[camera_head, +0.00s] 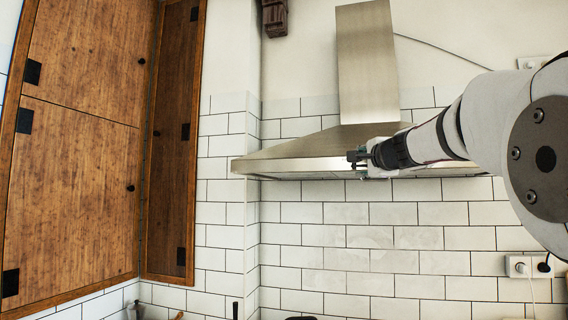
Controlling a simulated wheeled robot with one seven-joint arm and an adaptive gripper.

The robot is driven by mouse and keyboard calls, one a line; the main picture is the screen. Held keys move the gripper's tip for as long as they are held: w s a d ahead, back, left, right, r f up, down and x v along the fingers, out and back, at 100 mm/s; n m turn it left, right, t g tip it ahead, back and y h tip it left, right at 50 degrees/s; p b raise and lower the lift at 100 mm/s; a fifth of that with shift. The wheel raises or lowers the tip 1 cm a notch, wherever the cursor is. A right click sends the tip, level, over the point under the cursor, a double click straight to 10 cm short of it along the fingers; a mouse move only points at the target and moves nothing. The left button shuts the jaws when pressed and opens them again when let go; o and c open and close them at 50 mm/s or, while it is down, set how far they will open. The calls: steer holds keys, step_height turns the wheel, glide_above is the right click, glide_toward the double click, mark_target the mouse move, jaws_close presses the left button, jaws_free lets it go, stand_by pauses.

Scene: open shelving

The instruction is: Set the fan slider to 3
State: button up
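The range hood (300,150) is a steel canopy with a tall duct, mounted on the tiled wall in the middle of the head view. Its lower front lip (290,172) runs to the right behind my arm. My gripper (355,160) is small and dark, and appears in front of the hood's lower edge, pointing left. I cannot tell whether it touches the hood. The fan slider cannot be made out; it is too small or hidden by my gripper and arm. The finger gap is too small to judge, and nothing is clearly held.
Wooden cupboards (80,120) with dark hinges and knobs fill the left side. A dark block (274,17) is high on the wall. Wall sockets (518,266) with a black plug are at lower right. The tiled wall below the hood is clear.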

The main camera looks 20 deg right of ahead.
mark_target(354, 165)
steer(key=shift+p+x, duration=0.5)
steer(key=shift+x, duration=1.55)
jaws_close()
